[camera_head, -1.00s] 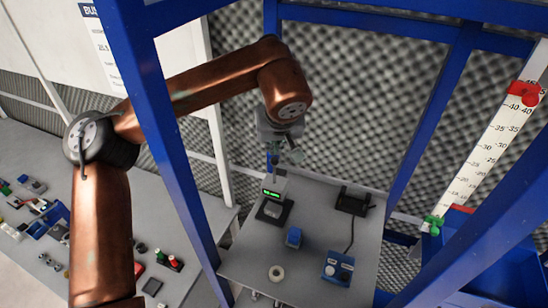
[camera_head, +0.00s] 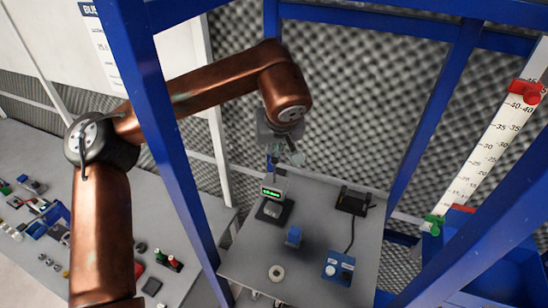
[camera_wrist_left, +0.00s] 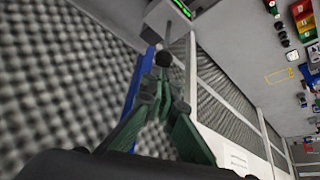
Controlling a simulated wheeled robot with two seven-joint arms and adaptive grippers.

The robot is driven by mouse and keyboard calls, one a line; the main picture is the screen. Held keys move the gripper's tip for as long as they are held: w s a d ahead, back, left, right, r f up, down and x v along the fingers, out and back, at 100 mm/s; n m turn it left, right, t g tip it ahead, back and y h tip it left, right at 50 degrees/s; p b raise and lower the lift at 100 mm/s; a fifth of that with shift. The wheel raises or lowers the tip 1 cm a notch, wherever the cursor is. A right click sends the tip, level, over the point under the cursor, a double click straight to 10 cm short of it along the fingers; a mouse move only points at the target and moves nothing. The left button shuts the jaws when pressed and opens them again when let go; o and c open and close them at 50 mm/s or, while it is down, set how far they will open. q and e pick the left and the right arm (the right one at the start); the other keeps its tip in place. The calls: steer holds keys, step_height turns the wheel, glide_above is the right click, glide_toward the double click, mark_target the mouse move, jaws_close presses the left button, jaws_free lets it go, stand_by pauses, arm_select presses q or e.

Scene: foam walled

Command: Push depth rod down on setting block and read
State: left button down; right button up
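The depth gauge (camera_head: 270,207) stands on the grey table, with a dark base and a lit green display (camera_head: 271,192) too small to read. The display's edge also shows at the top of the left wrist view (camera_wrist_left: 181,8). My left gripper (camera_head: 291,157) is above the gauge, pointing down. In the left wrist view its green fingers (camera_wrist_left: 163,82) converge to nearly touching tips, close to a dark round knob (camera_wrist_left: 163,59). Whether they touch the knob is unclear. A small blue block (camera_head: 293,236) sits in front of the gauge; which piece is the setting block is unclear. My right gripper is not in view.
On the grey table (camera_head: 306,255) are a pale ring (camera_head: 276,273), a blue box with round tops (camera_head: 338,268) and a black cabled device (camera_head: 353,201). Blue frame posts (camera_head: 178,160) surround it. A ruler (camera_head: 492,148) stands right. Another bench with small parts lies left.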

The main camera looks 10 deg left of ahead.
mark_target(275, 159)
arm_select(q)
steer(key=shift+f+b, duration=0.45)
steer(key=shift+f, duration=0.6)
steer(key=shift+f+b, duration=0.4)
steer(key=shift+f, duration=0.4)
steer(key=shift+r, duration=0.15)
steer(key=shift+r+p, duration=2.3)
steer(key=shift+r, duration=0.15)
steer(key=shift+f, duration=0.15)
